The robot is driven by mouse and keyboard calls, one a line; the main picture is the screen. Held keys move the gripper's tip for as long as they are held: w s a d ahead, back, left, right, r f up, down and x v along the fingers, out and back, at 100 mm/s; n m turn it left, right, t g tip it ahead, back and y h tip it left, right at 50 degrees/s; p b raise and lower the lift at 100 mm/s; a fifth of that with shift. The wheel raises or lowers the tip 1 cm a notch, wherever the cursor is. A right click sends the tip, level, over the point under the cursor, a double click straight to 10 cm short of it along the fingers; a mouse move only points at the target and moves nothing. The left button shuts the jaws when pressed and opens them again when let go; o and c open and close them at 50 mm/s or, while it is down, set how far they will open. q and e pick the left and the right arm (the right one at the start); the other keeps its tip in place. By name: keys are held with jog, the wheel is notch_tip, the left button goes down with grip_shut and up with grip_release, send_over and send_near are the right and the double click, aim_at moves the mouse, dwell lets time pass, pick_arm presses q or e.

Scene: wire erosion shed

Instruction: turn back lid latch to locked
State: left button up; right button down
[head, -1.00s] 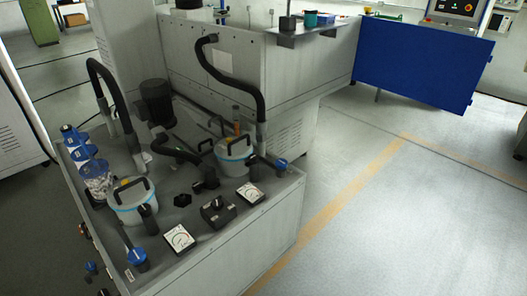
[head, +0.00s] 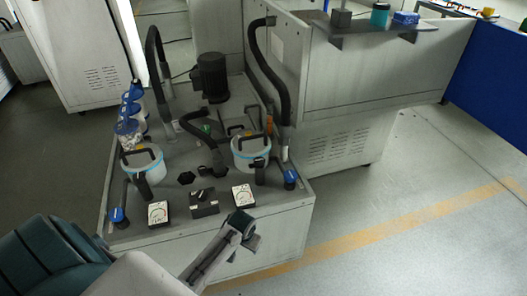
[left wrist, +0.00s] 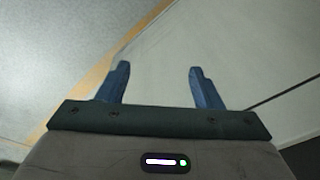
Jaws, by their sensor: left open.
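Two white filter pots with blue bands and black lid handles stand on the grey unit top in the head view: a left pot (head: 143,163) and a right pot (head: 250,152). A black lever sits at the front of each, the left lever (head: 142,187) and the right lever (head: 260,172). Which one is the lid latch, and its lock state, I cannot tell. My left arm reaches in from the lower left to the unit's front edge. My left gripper (left wrist: 155,82) is open and empty, its blue fingers apart, with no latch between them. My right gripper is out of view.
Gauges (head: 158,213), a black switch box (head: 203,203) and blue-handled valves (head: 290,178) crowd the unit's front edge. Black hoses (head: 272,75) and a motor (head: 211,77) rise behind. Open floor with an orange line (head: 420,225) lies at right.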

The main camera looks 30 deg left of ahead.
pick_arm(q)
jog(key=w+a+r+p, duration=0.1)
jog(key=w+r, duration=0.2)
jog(key=r, duration=0.4)
jog(key=w+r, duration=0.4)
jog(key=r, duration=0.4)
notch_tip(320, 180, up, 14)
jog(key=n+g+h, duration=0.1)
jog(key=n+g, duration=0.1)
jog(key=n, duration=0.2)
send_over(259, 160)
notch_tip(259, 160, down, 10)
jog(key=shift+w+f+p, duration=0.1)
jog(key=shift+f+p, duration=0.05)
jog(key=shift+p, duration=0.7)
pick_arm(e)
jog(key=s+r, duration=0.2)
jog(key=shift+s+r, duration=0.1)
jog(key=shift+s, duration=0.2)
pick_arm(q)
jog(key=c, duration=1)
